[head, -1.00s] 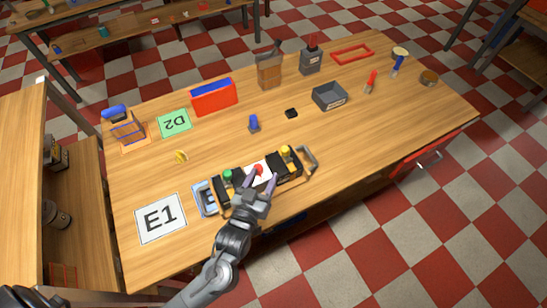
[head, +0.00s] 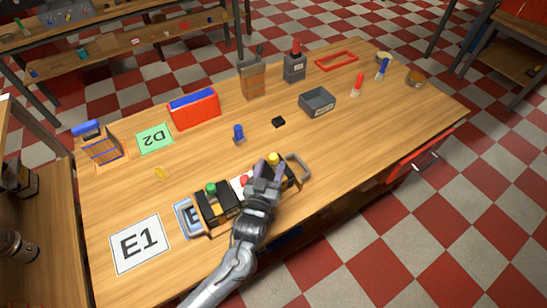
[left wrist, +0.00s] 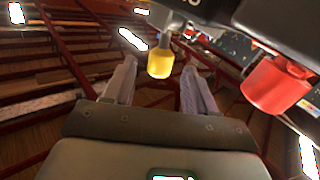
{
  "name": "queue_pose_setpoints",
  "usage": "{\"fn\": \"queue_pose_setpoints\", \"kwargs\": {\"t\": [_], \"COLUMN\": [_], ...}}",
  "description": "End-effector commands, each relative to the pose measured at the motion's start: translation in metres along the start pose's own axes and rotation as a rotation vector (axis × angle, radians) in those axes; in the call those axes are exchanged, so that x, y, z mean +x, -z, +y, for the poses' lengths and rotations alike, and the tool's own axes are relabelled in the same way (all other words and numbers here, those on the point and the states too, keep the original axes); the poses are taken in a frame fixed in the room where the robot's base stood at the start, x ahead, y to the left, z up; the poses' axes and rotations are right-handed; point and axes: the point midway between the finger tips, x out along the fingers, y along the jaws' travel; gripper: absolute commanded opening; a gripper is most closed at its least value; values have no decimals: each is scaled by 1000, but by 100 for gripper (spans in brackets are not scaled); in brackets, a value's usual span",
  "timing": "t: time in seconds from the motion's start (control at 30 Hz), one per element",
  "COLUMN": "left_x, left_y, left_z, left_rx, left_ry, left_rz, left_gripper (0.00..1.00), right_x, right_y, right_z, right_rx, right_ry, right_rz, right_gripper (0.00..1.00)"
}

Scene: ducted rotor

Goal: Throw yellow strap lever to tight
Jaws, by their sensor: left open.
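The yellow strap lever (head: 273,158) sticks up near the right end of a black device (head: 217,208) at the table's front edge. In the left wrist view its yellow knob (left wrist: 160,62) shows between my two fingers, with visible room on both sides. My left gripper (head: 266,173) is open over the right part of the device, with its fingers close around the yellow knob. I cannot tell whether a finger touches it. My arm hides part of the device. My right gripper is not in view.
A red knob (left wrist: 275,85) is close to the right of my fingers in the left wrist view. A green knob (head: 210,188) stands at the device's left. A grey handle (head: 299,166) is at its right end. A blue peg (head: 239,134) and grey bin (head: 317,102) are behind.

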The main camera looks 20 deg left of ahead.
Motion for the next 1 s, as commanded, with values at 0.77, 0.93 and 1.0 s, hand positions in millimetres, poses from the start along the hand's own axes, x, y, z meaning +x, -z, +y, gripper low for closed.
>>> {"fn": "queue_pose_setpoints", "kwargs": {"t": [0.77,0.93,1.0], "left_x": [37,37,37], "left_y": [0,0,0], "left_z": [0,0,0], "left_rx": [-1,-1,-1], "left_ry": [0,0,0], "left_rz": [-1,-1,-1], "left_gripper": [46,20,9], "right_x": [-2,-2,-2], "right_y": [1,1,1], "right_z": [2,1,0], "right_rx": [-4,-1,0], "right_ry": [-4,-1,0], "right_rz": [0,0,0], "right_gripper": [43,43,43]}}
